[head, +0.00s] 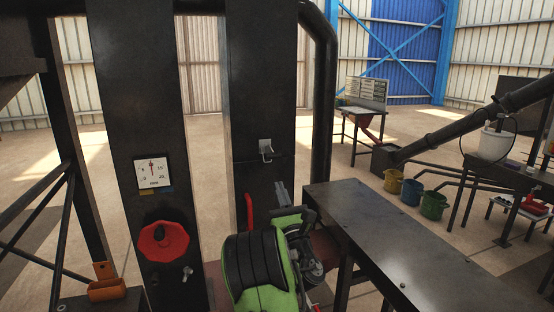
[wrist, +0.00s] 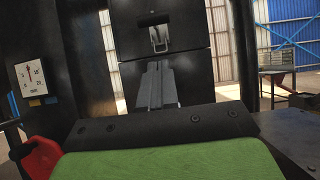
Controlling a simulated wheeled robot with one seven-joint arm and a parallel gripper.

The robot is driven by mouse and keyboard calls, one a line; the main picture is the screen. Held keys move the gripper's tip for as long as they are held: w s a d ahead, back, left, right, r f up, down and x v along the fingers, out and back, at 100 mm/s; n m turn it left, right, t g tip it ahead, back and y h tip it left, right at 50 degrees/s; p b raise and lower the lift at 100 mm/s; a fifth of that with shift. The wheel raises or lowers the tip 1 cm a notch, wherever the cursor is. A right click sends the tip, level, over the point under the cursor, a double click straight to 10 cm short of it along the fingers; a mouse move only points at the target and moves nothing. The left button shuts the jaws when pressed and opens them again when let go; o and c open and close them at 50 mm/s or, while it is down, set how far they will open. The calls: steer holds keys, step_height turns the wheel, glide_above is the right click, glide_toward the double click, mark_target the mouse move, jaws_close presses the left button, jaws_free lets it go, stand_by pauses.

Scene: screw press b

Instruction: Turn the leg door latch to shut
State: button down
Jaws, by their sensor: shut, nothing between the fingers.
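The leg door latch (head: 265,147) is a small light-grey metal piece with a bent handle on the dark right-hand leg (head: 258,90). A thin horizontal seam crosses the leg just below it. In the wrist view the latch (wrist: 158,38) sits at the top centre, its handle hanging down from the plate. My gripper (head: 281,193) is below and slightly right of the latch in the head view, apart from it. In the wrist view my gripper (wrist: 156,85) points at the leg below the latch, fingers together and empty.
A red handwheel (head: 163,246) and a white dial gauge (head: 154,171) are on the left leg. A dark bench (head: 410,245) runs along the right. An orange holder (head: 106,285) is at the lower left. Yellow, blue and green buckets (head: 411,191) stand farther back.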

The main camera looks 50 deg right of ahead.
steer(key=r+p, duration=0.1)
steer(key=w+r+p, duration=0.1)
steer(key=r, duration=0.1)
steer(key=w+d+r+p, duration=0.1)
steer(key=r+p, duration=0.1)
steer(key=shift+w+d, duration=0.1)
steer(key=shift+p, duration=0.35)
steer(key=p, duration=0.3)
steer(key=shift+r+g, duration=0.3)
steer(key=shift+r, duration=0.05)
